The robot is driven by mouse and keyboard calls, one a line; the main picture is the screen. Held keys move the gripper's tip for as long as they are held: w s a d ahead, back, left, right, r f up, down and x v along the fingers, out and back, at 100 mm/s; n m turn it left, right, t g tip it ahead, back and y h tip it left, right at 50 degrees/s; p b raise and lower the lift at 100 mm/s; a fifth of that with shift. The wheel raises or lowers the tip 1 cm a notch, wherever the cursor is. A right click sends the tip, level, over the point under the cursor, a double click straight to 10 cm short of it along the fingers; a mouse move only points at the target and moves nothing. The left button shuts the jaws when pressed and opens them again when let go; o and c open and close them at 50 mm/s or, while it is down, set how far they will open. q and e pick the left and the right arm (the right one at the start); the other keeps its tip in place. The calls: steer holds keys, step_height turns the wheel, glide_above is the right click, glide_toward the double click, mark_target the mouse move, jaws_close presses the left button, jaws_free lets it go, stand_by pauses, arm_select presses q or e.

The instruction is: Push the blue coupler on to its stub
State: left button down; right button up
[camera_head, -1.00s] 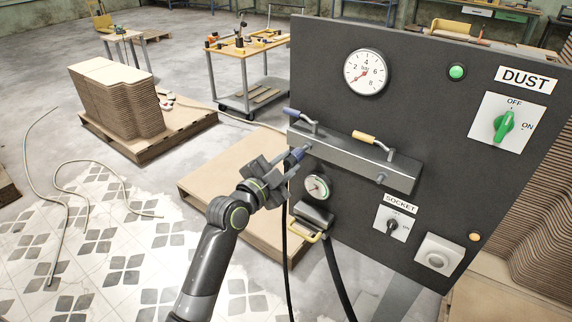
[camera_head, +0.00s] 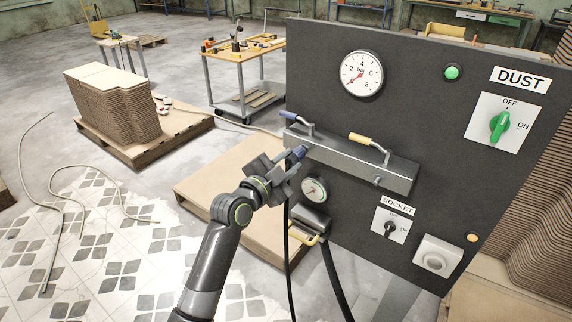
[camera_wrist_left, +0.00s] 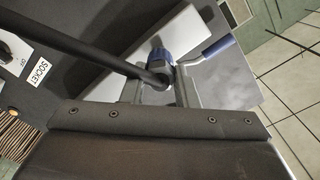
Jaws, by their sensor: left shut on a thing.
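The blue coupler (camera_head: 299,153) is at the left end of the grey manifold rail (camera_head: 340,157), below the blue-handled lever (camera_head: 293,117). My left gripper (camera_head: 291,162) is shut on the coupler. The left wrist view also shows the coupler (camera_wrist_left: 161,57) between the fingers, with its blue end close against the rail. Its stub is hidden behind the coupler, so I cannot tell whether the coupler is fully seated. A black hose (camera_head: 289,250) hangs down from the gripper; it crosses the wrist view (camera_wrist_left: 75,42) from the left. My right gripper is not in view.
A second stub (camera_head: 379,181) sticks out at the rail's right, below the yellow-handled lever (camera_head: 366,141). The dark panel (camera_head: 420,120) stands behind.

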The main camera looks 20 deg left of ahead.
arm_select(q)
steer(key=shift+w+d, duration=0.1)
steer(key=shift+w, duration=0.25)
steer(key=c, duration=1.2)
jaws_free()
steer(key=shift+o, duration=0.8)
steer(key=b+v, duration=0.1)
steer(key=v, duration=1.6)
steer(key=shift+s+b, duration=0.25)
steer(key=shift+b, duration=0.1)
steer(key=shift+w, duration=0.1)
